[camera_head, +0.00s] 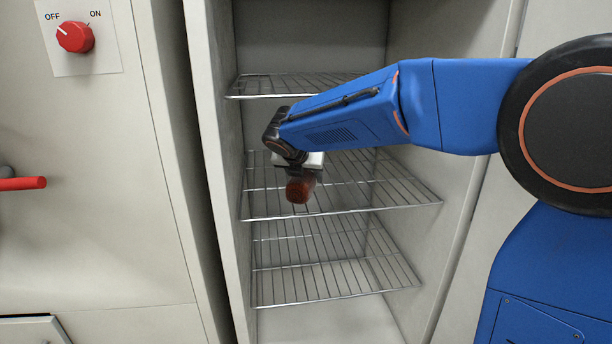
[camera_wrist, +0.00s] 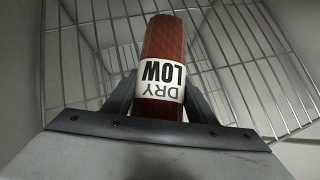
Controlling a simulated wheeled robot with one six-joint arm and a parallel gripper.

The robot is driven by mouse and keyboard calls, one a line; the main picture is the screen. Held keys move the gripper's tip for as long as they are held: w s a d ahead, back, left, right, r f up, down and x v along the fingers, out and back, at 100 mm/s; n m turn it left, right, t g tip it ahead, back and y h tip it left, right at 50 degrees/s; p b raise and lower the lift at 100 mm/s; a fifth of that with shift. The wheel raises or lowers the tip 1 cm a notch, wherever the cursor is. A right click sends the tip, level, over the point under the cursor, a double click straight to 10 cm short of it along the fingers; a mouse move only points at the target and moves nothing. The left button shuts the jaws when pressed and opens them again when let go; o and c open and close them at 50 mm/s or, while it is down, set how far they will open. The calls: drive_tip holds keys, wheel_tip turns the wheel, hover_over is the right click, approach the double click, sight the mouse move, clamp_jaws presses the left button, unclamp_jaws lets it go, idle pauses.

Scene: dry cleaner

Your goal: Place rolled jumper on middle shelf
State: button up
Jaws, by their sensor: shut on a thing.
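The rolled jumper (camera_head: 300,189) is a reddish-brown roll at the left part of the middle shelf (camera_head: 405,192). In the wrist view the roll (camera_wrist: 165,42) wears a white band with the words "DRY LOW", upside down. My gripper (camera_wrist: 158,95) is shut on the roll, with a dark finger on each side of it. In the head view my gripper (camera_head: 302,174) reaches into the cabinet from the right, over the middle wire shelf. I cannot tell whether the roll touches the wires.
An upper wire shelf (camera_head: 258,85) lies above my wrist and a lower wire shelf (camera_head: 335,280) below. The cabinet's left wall (camera_head: 212,150) stands close to my gripper. The middle shelf's right part is bare. A red OFF/ON knob (camera_head: 75,37) is at the far left.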

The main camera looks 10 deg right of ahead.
sight(299, 191)
drive_tip(key=o, duration=1.5)
drive_tip(key=shift+r, duration=0.2)
drive_tip(key=v, duration=0.5)
drive_tip(key=shift+s+a+r, duration=0.1)
drive_tip(key=shift+s+a, duration=0.05)
drive_tip(key=shift+s, duration=0.1)
drive_tip(key=s+a, duration=0.1)
drive_tip(key=s, duration=0.2)
drive_tip(key=s+a, duration=0.2)
drive_tip(key=s, duration=0.2)
drive_tip(key=s+a, duration=0.1)
drive_tip(key=s, duration=0.2)
drive_tip(key=shift+s+a, duration=0.15)
drive_tip(key=shift+s, duration=0.2)
